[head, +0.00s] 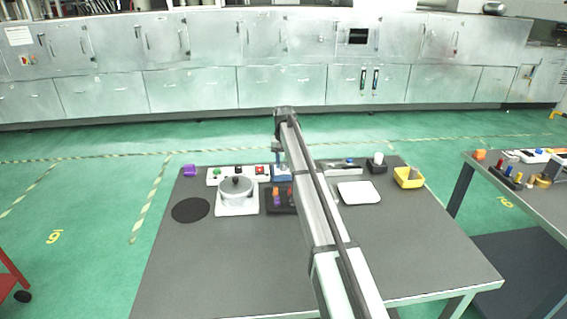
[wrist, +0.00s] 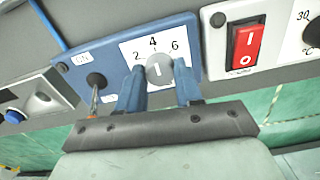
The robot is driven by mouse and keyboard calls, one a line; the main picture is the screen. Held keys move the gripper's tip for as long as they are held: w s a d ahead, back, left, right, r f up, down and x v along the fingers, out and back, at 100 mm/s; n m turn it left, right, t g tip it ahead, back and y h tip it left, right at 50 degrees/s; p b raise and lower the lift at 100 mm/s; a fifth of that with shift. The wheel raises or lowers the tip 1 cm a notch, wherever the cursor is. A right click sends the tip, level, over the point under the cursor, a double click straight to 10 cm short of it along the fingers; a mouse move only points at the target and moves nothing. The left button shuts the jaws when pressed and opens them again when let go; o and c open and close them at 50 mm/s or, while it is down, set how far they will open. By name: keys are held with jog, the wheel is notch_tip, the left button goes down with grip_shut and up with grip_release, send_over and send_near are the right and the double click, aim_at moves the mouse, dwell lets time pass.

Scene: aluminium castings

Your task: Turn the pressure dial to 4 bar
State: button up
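The pressure dial's grey round knob (wrist: 160,70) sits on a white plate marked 2, 4 and 6, on a blue box (wrist: 188,30). The knob's white line points roughly toward the 4; its exact setting is hard to read. My gripper (wrist: 160,82) has one blue finger on each side of the knob, and both appear to touch it. In the head view the blue box (head: 281,178) is partly hidden by my arm, and the dial cannot be made out.
Left of the dial on the blue box is a toggle switch (wrist: 96,80). A red rocker switch (wrist: 246,45) is close on the right. In the head view a pot (head: 236,190) and a white plate (head: 359,192) stand on the table; its front part is clear.

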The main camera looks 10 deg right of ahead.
aim_at(284, 164)
jog(key=o, duration=0.5)
jog(key=shift+c, duration=0.2)
notch_tip(284, 164, up, 14)
dwell(0.4)
jog(key=shift+f, duration=0.1)
